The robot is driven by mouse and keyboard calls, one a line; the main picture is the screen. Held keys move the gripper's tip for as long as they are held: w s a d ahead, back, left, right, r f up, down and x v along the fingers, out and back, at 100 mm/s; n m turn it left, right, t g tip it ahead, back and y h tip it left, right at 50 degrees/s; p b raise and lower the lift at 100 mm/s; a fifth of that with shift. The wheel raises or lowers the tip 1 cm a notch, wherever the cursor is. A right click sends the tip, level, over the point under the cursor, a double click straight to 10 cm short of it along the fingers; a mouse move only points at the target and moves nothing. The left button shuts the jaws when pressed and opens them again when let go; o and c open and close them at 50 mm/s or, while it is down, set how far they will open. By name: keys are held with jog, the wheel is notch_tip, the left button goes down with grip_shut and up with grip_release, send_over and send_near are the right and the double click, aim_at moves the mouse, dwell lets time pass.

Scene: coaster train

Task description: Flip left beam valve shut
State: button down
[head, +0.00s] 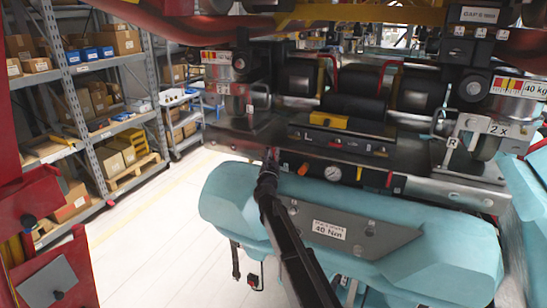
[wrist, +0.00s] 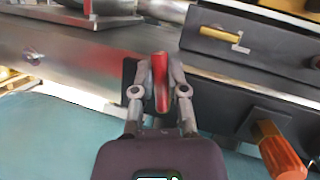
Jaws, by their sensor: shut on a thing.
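The left beam valve's red lever (wrist: 160,82) stands upright in the wrist view, between the two fingers of my gripper (wrist: 158,72). My gripper is shut on it, with one finger on each side. A dark plate shows behind the lever. In the head view my gripper (head: 271,160) reaches up to the left part of the grey metal beam (head: 232,140). There the lever is mostly hidden by the gripper, and its exact angle cannot be told.
An orange knob (head: 303,169) sits just right of my gripper; it also shows in the wrist view (wrist: 279,148). A gauge (head: 333,173) and another red lever (head: 389,179) are farther right. A teal padded body (head: 235,205) lies below. Shelves (head: 75,75) stand at left.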

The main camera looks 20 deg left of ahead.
jog(key=shift+d+m+t+h+b, duration=0.2)
jog(key=shift+m+h, duration=0.15)
jog(key=shift+m, duration=0.6)
jog(key=shift+d+m+t+h+b, duration=0.2)
jog(key=shift+m+h, duration=0.15)
jog(key=shift+m, duration=0.6)
jog(key=c, duration=0.7)
grip_release()
jog(key=shift+o, duration=0.2)
jog(key=shift+s, duration=0.1)
